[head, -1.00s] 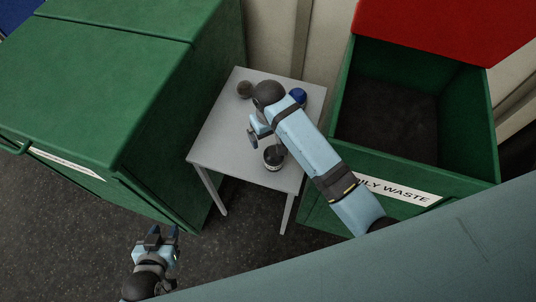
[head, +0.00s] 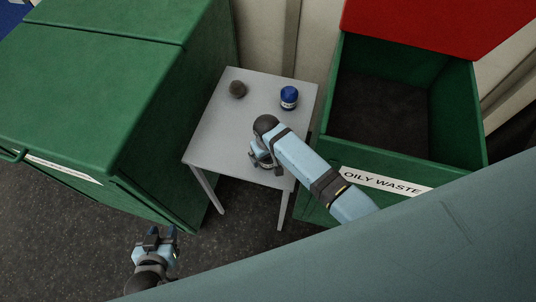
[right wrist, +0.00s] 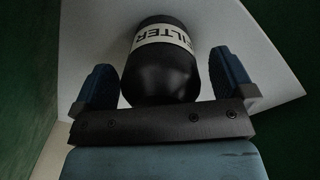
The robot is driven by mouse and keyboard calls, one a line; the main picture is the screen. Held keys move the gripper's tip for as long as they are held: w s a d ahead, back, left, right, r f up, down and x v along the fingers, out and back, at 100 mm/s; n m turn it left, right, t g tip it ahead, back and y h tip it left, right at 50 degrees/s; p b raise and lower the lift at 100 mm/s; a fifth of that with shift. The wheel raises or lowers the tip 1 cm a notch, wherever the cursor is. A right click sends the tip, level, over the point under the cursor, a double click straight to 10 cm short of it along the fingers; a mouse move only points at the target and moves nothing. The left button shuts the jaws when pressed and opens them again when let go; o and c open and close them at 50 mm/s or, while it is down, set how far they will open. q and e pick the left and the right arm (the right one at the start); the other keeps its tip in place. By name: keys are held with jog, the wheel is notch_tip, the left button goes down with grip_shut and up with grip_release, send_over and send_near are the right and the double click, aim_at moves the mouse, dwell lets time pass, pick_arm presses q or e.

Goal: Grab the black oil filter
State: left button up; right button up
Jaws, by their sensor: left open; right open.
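The black oil filter (right wrist: 162,75) with a white "FILTER" label band shows in the right wrist view, between the two blue fingers of my right gripper (right wrist: 165,85). In the head view my right gripper (head: 262,158) is low over the near part of the grey table (head: 225,130), and my arm hides the filter there. My left gripper (head: 156,242) is open and empty, above the floor at the lower left.
A blue can (head: 289,97) and a small dark round object (head: 237,88) stand on the table's far part. A green bin (head: 90,90) is close on the left. An open green oily waste bin (head: 410,160) with a red lid (head: 440,25) stands on the right.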

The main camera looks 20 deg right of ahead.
jog(key=c, duration=1)
jog(key=shift+c, duration=0.8)
jog(key=shift+r, duration=0.15)
